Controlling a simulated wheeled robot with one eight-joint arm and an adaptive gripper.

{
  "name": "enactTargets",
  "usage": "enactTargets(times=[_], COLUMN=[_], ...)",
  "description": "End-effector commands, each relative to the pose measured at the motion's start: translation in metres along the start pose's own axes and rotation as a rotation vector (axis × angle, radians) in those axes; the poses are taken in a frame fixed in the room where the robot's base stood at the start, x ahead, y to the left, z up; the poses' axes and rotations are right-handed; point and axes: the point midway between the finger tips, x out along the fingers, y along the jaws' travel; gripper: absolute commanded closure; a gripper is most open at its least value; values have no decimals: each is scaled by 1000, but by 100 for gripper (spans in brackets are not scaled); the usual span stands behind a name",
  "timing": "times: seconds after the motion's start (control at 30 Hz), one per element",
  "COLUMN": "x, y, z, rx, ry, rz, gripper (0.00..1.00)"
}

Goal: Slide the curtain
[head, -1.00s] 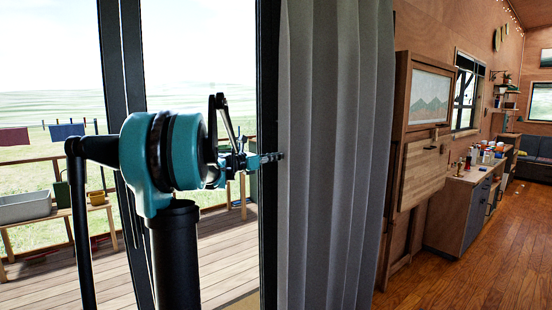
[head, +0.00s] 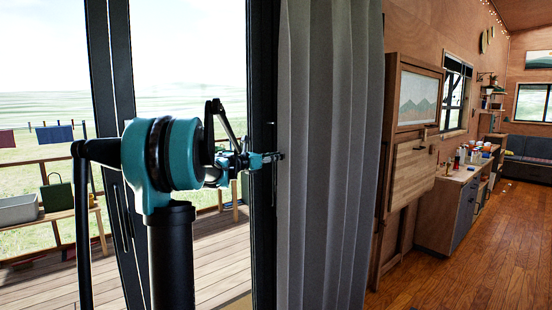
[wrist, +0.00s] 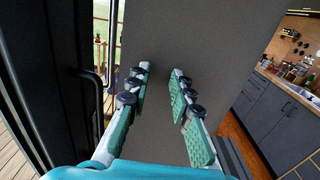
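The grey pleated curtain (head: 330,150) hangs in long vertical folds beside the dark frame of the glass door in the head view. My gripper (head: 279,157) reaches to the curtain's left edge at about mid-height; I cannot tell there whether it touches. In the wrist view my gripper (wrist: 161,76) has its two teal fingers apart, with a gap between them. A plain dark grey surface (wrist: 200,35) fills the view ahead of and between the fingers; it looks like the curtain, but contact is not clear.
The black door frame (head: 262,90) stands just left of the curtain. A vertical handle (wrist: 92,95) shows left of the fingers. A wooden cabinet (head: 415,130) and a counter (head: 455,195) line the wall at right. The wooden floor (head: 430,270) there is clear.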

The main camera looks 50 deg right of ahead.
Motion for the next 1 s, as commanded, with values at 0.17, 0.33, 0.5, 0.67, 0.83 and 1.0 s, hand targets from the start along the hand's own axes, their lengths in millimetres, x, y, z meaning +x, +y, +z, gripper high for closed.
enactTargets(times=[0.17,0.33,0.5,0.67,0.83,1.0], x=[0,-2,-21,-54,-87,-110], y=[0,0,0,0,1,0], z=[0,0,0,0,0,0], rx=[0,0,0,0,0,0], ry=[0,0,0,0,0,0], rz=[-1,-1,2,2,3,0], gripper=[72,72,72,72,72,72])
